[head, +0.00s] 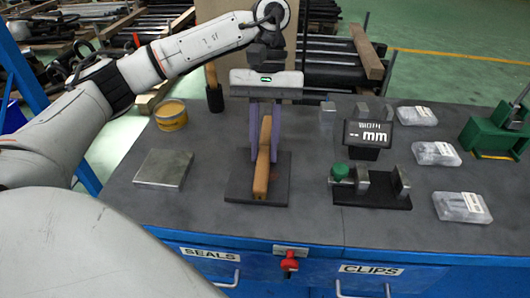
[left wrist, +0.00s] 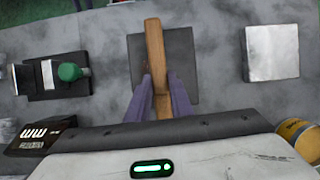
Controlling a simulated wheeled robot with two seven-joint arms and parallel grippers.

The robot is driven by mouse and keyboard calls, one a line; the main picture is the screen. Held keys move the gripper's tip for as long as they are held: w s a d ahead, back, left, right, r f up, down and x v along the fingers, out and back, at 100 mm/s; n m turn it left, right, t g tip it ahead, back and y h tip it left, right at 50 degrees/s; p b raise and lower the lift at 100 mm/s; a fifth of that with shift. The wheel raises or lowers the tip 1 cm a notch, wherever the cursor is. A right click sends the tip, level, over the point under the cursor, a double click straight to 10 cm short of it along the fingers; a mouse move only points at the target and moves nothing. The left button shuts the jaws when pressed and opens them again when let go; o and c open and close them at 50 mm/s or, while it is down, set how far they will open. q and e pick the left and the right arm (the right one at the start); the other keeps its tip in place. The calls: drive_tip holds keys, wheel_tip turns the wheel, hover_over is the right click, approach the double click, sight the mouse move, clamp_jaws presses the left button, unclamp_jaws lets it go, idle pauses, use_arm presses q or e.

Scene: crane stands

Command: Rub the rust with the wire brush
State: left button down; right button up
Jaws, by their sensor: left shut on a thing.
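A wooden-handled tool, seemingly the wire brush (head: 261,178), extends over a dark square pad (head: 238,188). My left gripper (head: 265,135) has its purple fingers on both sides of the handle and is shut on it. In the left wrist view the brush (left wrist: 155,50) runs between the fingers (left wrist: 160,92), above the pad (left wrist: 185,60). No bristles show. A flat grey metal plate (head: 163,168) lies left of the pad; it also shows in the left wrist view (left wrist: 272,53). I cannot make out clear rust on it. My right gripper is not in view.
A yellow tin (head: 171,116) stands behind the plate. A black holder with a wooden handle (head: 214,95) is at the back. Right of the pad are a green-knobbed fixture (head: 370,190), a display reading "mm" (head: 369,134), and clear packets (head: 462,207).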

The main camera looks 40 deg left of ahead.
sight(264, 157)
use_arm(q)
drive_tip(key=shift+w+a, duration=0.45)
drive_tip(key=shift+w, duration=0.35)
drive_tip(key=shift+s+d+b, duration=0.3)
drive_tip(key=shift+s+d, duration=0.25)
drive_tip(key=shift+s, duration=0.35)
drive_tip(key=shift+s+d+b, duration=0.25)
drive_tip(key=shift+s+d, duration=0.25)
drive_tip(key=shift+s, duration=0.35)
wheel_tip(264, 157, up, 4)
drive_tip(key=p, duration=0.3)
drive_tip(key=shift+r+p, duration=0.25)
drive_tip(key=shift+p, duration=0.05)
drive_tip(key=shift+r+p, duration=0.7)
drive_tip(key=shift+r, duration=0.05)
drive_tip(key=shift+r, duration=0.1)
wheel_tip(264, 157, up, 3)
drive_tip(key=p, duration=0.3)
